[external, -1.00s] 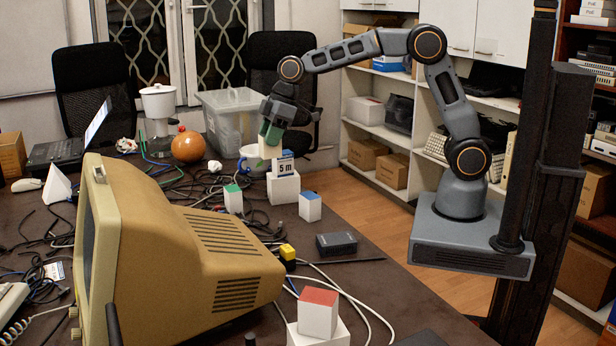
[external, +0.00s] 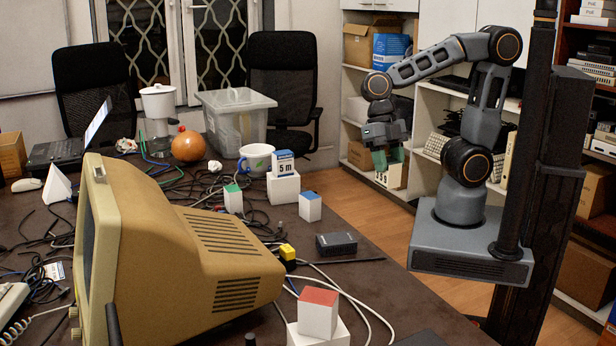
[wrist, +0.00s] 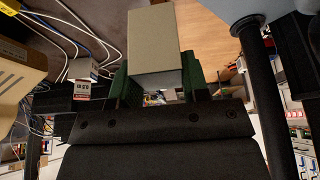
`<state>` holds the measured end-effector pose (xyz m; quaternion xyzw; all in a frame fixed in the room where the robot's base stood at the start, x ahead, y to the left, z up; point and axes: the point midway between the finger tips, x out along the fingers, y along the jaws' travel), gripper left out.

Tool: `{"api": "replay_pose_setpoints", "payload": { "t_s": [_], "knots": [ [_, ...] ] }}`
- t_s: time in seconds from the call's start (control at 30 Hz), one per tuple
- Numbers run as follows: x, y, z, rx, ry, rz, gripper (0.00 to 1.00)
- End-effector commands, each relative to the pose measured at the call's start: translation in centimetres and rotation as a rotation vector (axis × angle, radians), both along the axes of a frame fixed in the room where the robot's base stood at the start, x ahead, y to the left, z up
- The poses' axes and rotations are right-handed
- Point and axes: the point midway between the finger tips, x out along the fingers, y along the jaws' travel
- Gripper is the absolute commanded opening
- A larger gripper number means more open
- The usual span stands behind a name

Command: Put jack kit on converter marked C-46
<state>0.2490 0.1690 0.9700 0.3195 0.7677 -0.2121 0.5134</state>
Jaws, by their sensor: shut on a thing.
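My gripper (external: 388,160) is shut on a pale box, the likely jack kit (external: 392,177), which has dark openings on its side. It is held in the air, clear of the table's right side, in front of the shelves. In the wrist view the box (wrist: 153,40) sits between the green fingers, its pale face toward the camera. A small dark box (external: 337,243) lies on the table near its right edge, below and left of my gripper; it may be a converter. No C-46 mark is readable in either view.
A bulky beige monitor (external: 190,250) fills the table's front left. A red-topped cube (external: 318,313) stands on a white block near the front. A blue-topped block (external: 310,206), a "5 m" box (external: 284,165) and a mug (external: 256,158) stand farther back. Loose cables cover much of the table.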

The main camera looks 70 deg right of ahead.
Motion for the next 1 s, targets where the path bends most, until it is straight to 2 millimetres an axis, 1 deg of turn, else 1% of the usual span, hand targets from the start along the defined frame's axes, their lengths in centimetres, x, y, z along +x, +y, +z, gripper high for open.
{"api": "replay_pose_setpoints", "payload": {
  "t_s": [0.3, 0.33, 0.4, 0.5, 0.63, 0.93, 1.0],
  "knots": [
    [6.0, 4.2, -3.3, -0.003, 0.005, 0.005, 0.16],
    [6.6, 4.5, -3.7, -0.004, 0.005, 0.004, 0.16],
    [7.4, 5.1, -5.2, -0.003, 0.006, 0.002, 0.16],
    [8.5, 5.8, -6.7, -0.003, 0.006, 0.004, 0.16],
    [9.4, 6.5, -8.0, -0.003, 0.003, 0.003, 0.16],
    [10.2, 7.0, -9.1, -0.001, 0.001, 0.003, 0.16],
    [10.5, 7.2, -9.7, -0.002, 0.003, 0.002, 0.16]
  ]
}}
